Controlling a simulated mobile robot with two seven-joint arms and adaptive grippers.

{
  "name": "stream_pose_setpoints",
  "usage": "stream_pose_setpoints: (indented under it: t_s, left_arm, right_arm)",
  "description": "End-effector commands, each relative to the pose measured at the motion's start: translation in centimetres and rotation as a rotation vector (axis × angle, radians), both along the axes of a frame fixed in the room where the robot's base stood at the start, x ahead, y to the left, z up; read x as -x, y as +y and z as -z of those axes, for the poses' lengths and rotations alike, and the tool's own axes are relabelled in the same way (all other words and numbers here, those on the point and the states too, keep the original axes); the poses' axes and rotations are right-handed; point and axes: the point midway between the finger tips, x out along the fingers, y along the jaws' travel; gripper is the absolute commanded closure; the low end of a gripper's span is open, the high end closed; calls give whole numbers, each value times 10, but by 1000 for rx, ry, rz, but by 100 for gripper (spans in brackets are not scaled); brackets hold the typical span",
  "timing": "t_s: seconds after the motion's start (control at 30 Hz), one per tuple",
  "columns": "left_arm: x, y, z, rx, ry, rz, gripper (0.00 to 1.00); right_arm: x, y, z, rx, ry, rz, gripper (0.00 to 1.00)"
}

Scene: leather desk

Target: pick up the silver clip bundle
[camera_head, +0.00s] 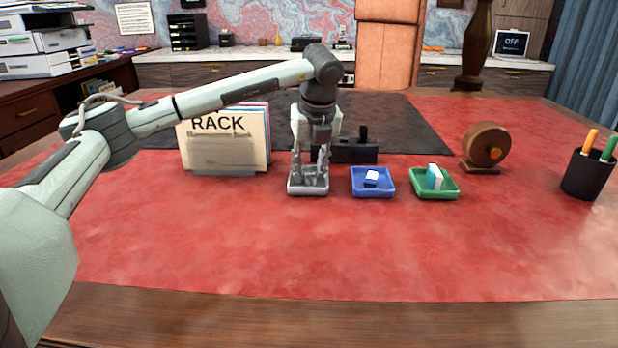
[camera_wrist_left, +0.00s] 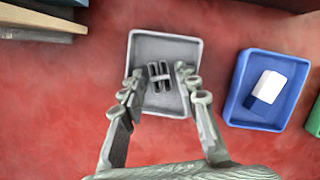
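The silver clip bundle (camera_wrist_left: 160,76) shows in the left wrist view as a small group of dark and silvery bars in a grey tray (camera_wrist_left: 166,44). In the head view the grey tray (camera_head: 308,191) is directly below my left gripper (camera_head: 309,174), and the bundle cannot be made out there. My left gripper points down with its fingers apart. In the wrist view its fingertips (camera_wrist_left: 159,76) are on either side of the bundle, with visible gaps. How high the tips are above the tray floor is hard to tell. My right gripper is not in view.
A blue tray (camera_head: 372,193) with a white and dark block (camera_head: 371,178) stands right of the grey tray, then a green tray (camera_head: 451,194). A file rack with folders (camera_head: 222,142) is close on the left. The red desk front (camera_head: 330,260) is clear.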

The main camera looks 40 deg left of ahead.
Motion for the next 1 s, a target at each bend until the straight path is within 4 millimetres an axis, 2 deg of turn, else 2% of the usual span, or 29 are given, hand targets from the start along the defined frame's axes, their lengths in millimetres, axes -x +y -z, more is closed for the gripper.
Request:
stream_pose_setpoints:
  t_s: [0.03, 0.3, 0.67, 0.77, 0.9, 1.0]
  left_arm:
    - [0, 0, 0, 0, 0, 0, 69]
    - [0, 0, 0, 0, 0, 0, 100]
    - [0, 0, -7, 1, -1, -1, 100]
    - [-1, 0, -17, 2, -3, -1, 100]
    - [-1, -1, -41, 3, -3, 0, 100]
    - [12, 18, -53, 0, -2, -6, 100]
  right_arm:
    - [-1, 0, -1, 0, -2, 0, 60]
    - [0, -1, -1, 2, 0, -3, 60]
    - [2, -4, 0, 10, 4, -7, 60]
    - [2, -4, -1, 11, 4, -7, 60]
    - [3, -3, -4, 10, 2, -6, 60]
    - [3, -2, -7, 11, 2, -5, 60]
